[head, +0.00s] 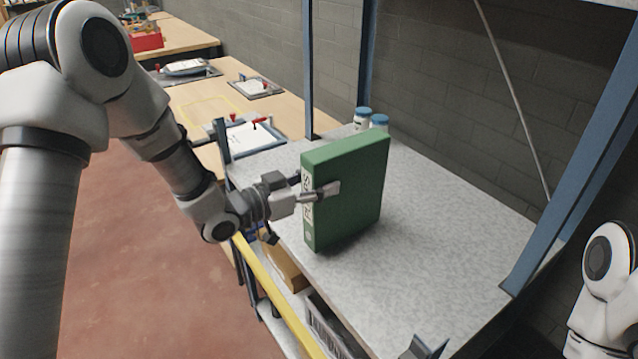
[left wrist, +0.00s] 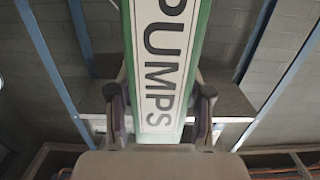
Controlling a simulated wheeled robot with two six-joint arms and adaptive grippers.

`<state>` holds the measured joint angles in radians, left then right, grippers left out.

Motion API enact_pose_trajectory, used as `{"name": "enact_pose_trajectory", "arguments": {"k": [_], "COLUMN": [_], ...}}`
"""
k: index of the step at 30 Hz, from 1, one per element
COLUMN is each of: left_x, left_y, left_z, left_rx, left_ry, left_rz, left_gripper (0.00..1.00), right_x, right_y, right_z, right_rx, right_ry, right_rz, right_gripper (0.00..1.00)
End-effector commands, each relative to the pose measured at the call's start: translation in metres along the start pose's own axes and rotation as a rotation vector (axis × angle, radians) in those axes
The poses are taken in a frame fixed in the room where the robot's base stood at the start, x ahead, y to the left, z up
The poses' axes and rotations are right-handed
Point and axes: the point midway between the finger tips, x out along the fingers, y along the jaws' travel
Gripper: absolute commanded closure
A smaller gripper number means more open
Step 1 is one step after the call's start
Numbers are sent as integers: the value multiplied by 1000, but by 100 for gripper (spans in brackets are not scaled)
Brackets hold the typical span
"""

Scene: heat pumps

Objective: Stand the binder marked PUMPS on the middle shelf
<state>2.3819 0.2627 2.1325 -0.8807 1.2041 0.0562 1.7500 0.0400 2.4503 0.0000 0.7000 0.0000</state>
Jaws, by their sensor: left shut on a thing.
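The green binder (head: 349,190) stands upright over the grey speckled shelf (head: 440,225). Its white spine label faces left, and the left wrist view shows PUMPS on the spine (left wrist: 165,62). My left gripper (head: 318,191) is shut on the binder, with one finger on each side of the spine end; both fingers also show in the left wrist view. The binder's lower edge is at or very near the shelf surface; I cannot tell whether it touches.
White jars with blue lids (head: 362,117) stand behind the binder. Blue posts (head: 575,150) rise at the shelf's back and right. A yellow front rail (head: 275,290) runs by lower boxes. The shelf right of the binder is clear. A wooden table (head: 205,95) stands beyond.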

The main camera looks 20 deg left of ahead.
Motion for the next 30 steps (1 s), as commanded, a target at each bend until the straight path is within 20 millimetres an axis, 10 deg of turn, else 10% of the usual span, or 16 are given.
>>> {"name": "enact_pose_trajectory", "arguments": {"k": [13, 14, 16, 30], "left_x": [1, 1, 1, -15], "left_y": [-1, 0, -1, -3], "left_z": [14, 14, 14, 10], "left_rx": [2, 1, 1, -3], "left_ry": [4, 1, 1, 4], "left_rz": [0, 0, 0, -5], "left_gripper": [100, 44, 25, 25], "right_x": [2, 1, 1, 1], "right_y": [0, 0, 0, 0], "right_z": [0, 0, 0, 0], "right_rx": [0, 0, 0, 0], "right_ry": [0, 0, 0, 1], "right_rz": [0, 0, 0, 0], "right_gripper": [100, 100, 100, 100]}}
